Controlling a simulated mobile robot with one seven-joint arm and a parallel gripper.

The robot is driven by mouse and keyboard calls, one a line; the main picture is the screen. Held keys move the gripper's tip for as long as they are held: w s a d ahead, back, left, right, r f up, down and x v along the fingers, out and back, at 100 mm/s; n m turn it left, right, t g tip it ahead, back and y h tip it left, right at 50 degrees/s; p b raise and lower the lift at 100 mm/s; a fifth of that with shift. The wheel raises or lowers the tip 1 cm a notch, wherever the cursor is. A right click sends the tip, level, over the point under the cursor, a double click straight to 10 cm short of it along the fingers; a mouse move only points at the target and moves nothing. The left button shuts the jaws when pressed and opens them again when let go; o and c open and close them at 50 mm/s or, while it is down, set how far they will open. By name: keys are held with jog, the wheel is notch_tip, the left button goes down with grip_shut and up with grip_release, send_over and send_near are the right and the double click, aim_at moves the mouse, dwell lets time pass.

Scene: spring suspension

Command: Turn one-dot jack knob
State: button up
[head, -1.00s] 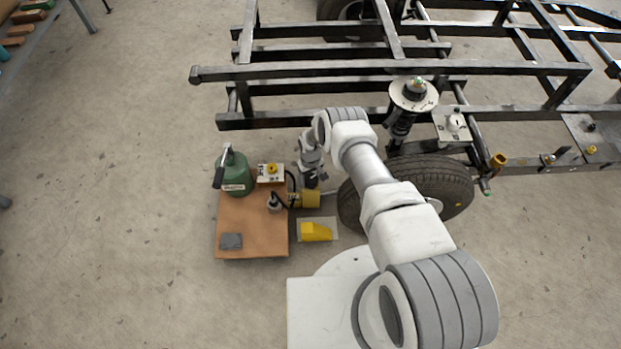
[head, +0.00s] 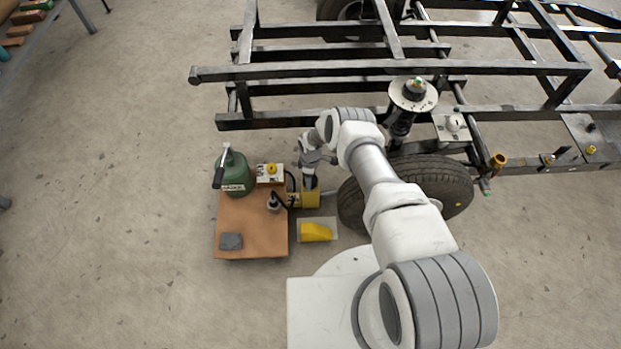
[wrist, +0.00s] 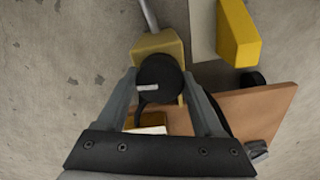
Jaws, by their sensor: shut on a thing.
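A round black knob (wrist: 162,92) with a short white mark on its top sits on a yellow jack body (wrist: 152,45) in the wrist view. The white mark lies roughly crosswise in that view. My gripper (wrist: 160,77) has one finger on each side of the knob and is shut on it. In the head view my gripper (head: 309,178) is over the yellow jack (head: 311,199), beside the wooden board. I cannot make out any dot on the jack.
The brown board (head: 256,240) carries a green bottle-shaped jack (head: 235,172), a white box with a yellow knob (head: 271,170) and a grey block (head: 231,241). A yellow wedge (head: 316,232) lies in front. A tyre (head: 440,185) and black frame (head: 330,70) stand right and behind.

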jog(key=shift+n, duration=0.8)
jog(key=o, duration=1.4)
notch_tip(320, 180, up, 17)
jog(key=p, duration=0.7)
jog(key=shift+r, duration=0.2)
